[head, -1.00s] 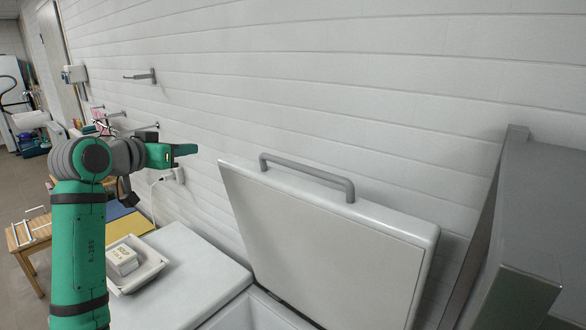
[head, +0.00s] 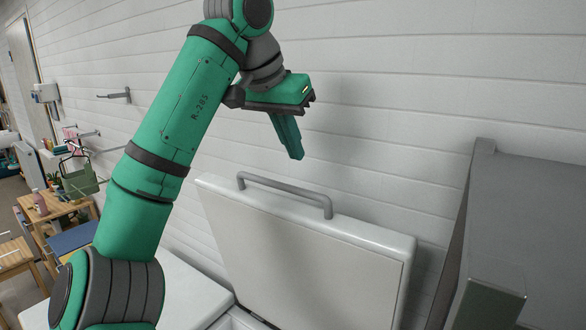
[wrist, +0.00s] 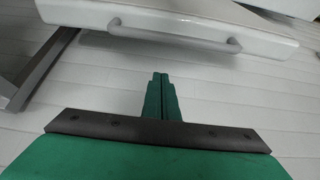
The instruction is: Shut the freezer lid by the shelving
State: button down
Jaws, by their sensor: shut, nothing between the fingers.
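The white freezer lid (head: 310,262) stands raised, leaning back toward the wall, over the open freezer body (head: 235,318). A grey bar handle (head: 285,190) runs along its top edge. My gripper (head: 298,156) is shut and empty, above the handle and apart from it, its fingers pointing down. In the wrist view the shut fingers (wrist: 160,78) point toward the lid (wrist: 215,18) and its handle (wrist: 172,38), with a gap between. Most of the freezer's inside is hidden.
A grey metal cabinet or shelving unit (head: 520,220) stands close to the right of the lid. A white panelled wall (head: 400,90) rises right behind. A white worktop (head: 190,285) lies left, partly hidden by my arm. Small wooden tables (head: 45,210) stand further left.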

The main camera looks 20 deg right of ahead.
aim_at(294, 187)
jog(key=shift+w+d+f, duration=0.1)
jog(key=shift+f, duration=1.4)
jog(key=shift+w+d+f, duration=0.1)
jog(key=shift+w+f, duration=0.05)
jog(key=shift+f, duration=1.3)
jog(key=shift+w+d+f, duration=0.1)
jog(key=shift+f, duration=1.4)
jog(key=shift+a+f, duration=0.1)
